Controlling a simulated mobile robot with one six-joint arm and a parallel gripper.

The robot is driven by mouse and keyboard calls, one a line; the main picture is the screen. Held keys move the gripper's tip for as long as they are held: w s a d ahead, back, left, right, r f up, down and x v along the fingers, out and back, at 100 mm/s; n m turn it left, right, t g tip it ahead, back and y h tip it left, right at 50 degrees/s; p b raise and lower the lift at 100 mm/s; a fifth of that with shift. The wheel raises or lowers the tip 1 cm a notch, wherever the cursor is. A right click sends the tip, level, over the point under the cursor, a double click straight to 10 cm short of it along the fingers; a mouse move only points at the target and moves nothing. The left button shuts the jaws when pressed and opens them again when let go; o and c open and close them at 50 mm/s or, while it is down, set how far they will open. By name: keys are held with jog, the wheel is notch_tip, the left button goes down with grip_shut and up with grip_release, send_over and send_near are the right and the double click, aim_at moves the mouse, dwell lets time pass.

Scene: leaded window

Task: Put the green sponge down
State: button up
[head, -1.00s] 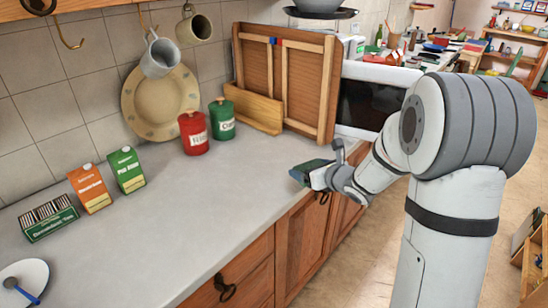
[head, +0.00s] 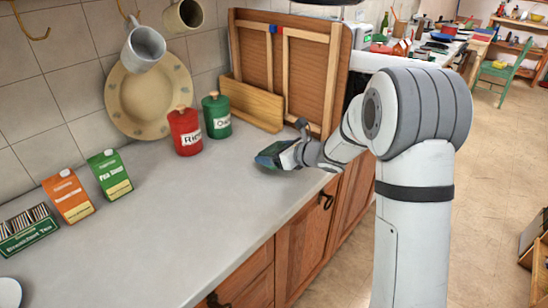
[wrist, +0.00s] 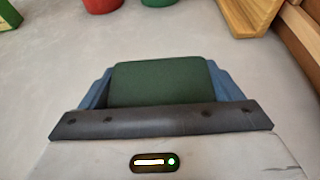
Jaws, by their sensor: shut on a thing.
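The green sponge (wrist: 160,81) is a dark green block between the two blue fingers of my gripper (wrist: 162,88) in the wrist view. My gripper is shut on it. In the head view my gripper (head: 270,156) is over the grey countertop (head: 190,215), near its front edge and in front of the canisters. The sponge shows there only as a small dark green patch. I cannot tell whether the sponge touches the countertop.
A red canister (head: 185,131) and a green canister (head: 216,116) stand behind my gripper. A wooden panel (head: 300,75) leans at the back. An orange carton (head: 68,197) and a green carton (head: 109,175) stand at left. The countertop between is clear.

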jog(key=shift+f, duration=1)
jog(key=shift+f+b, duration=0.2)
jog(key=shift+b, duration=0.15)
jog(key=o, duration=0.7)
jog(key=shift+r, duration=0.1)
